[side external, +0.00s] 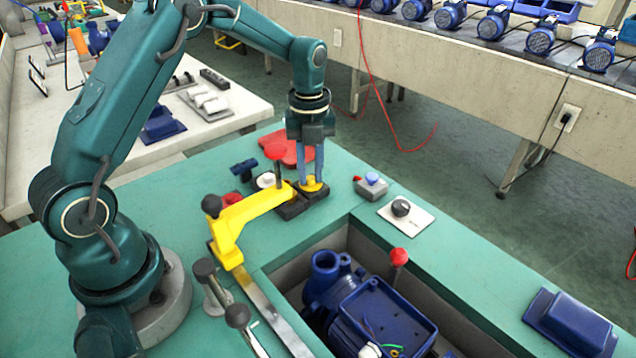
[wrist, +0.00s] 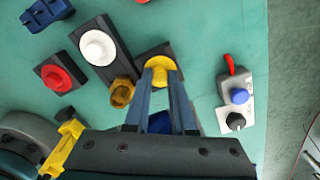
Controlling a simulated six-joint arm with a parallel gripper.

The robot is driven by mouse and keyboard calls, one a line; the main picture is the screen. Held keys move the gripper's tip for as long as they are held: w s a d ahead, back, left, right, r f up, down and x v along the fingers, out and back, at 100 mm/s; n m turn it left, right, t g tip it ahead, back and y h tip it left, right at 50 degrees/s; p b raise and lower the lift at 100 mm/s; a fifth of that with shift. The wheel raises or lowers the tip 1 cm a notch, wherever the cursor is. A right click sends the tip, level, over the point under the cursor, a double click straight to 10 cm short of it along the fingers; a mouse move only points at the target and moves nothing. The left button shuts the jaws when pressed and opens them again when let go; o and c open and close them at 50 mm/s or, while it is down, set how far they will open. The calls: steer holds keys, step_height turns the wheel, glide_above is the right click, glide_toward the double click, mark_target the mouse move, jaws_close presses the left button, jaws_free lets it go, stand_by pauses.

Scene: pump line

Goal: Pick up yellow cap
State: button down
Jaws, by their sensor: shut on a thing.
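The yellow cap (side external: 313,185) sits at a dark square base on the green bench. In the wrist view the yellow cap (wrist: 160,67) is between my fingertips, over its dark base (wrist: 150,52). My gripper (side external: 313,176) points straight down and is shut on the yellow cap. The fingertips also show in the wrist view (wrist: 160,70), one on each side of the cap. I cannot tell whether the cap is lifted off its base.
A yellow clamp arm (side external: 250,210) stands close to the left of my gripper. A button box (side external: 372,186) and a knob plate (side external: 405,212) lie to the right. A blue pump (side external: 370,310) sits in the bench recess. White (wrist: 97,47) and red (wrist: 57,76) caps stand nearby.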

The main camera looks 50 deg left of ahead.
mark_target(311, 178)
steer(key=shift+r, duration=0.65)
steer(key=shift+r, duration=2.1)
